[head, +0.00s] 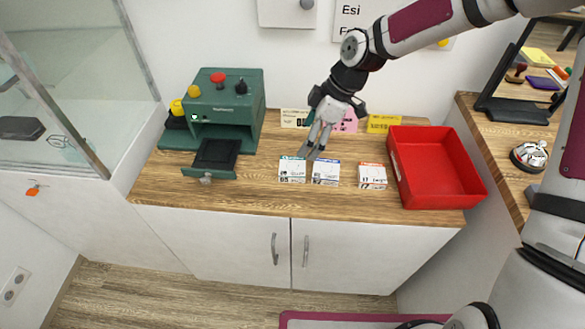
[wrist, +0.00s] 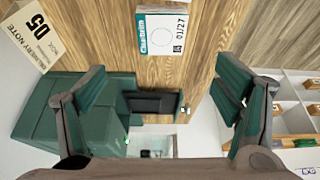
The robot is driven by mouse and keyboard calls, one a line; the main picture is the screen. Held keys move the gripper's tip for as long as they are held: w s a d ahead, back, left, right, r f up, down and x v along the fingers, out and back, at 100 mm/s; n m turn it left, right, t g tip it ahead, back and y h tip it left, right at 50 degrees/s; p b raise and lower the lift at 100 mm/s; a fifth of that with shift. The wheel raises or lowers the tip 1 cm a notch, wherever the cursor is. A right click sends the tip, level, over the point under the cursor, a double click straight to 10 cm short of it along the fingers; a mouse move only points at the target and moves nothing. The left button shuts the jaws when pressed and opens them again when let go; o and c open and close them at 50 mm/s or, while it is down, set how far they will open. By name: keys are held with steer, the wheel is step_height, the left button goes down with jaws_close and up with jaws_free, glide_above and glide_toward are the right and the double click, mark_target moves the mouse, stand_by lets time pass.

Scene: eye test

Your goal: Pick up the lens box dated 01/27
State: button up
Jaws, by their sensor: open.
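The lens box dated 01/27 (wrist: 163,35) is white with a teal band and lies near the top centre of the wrist view, ahead of and between the fingertips. In the head view, the teal-marked box (head: 292,172) at the left of a row of three appears to be the same one. My gripper (head: 312,150) is above the wooden counter, just behind the row. In the wrist view its two teal fingers (wrist: 160,75) are spread wide with nothing between them.
Blue-marked (head: 326,173) and orange-marked (head: 372,176) boxes stand to the right. A red tray (head: 437,192) is farther right. A green machine (head: 222,105) with an extended drawer stands left. Paper notes (head: 384,123) are behind; one delivery note (wrist: 38,38) shows close up.

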glide_above(293, 166)
steer(key=d, duration=0.2)
step_height(293, 166, down, 5)
steer(key=shift+w+a+f, duration=0.1)
steer(key=shift+f, duration=0.05)
steer(key=shift+d+x, duration=0.15)
steer(key=shift+x, duration=1.2)
steer(key=shift+d+x, duration=0.2)
steer(key=shift+x, duration=1.1)
steer(key=shift+f, duration=0.1)
steer(key=c, duration=1.2)
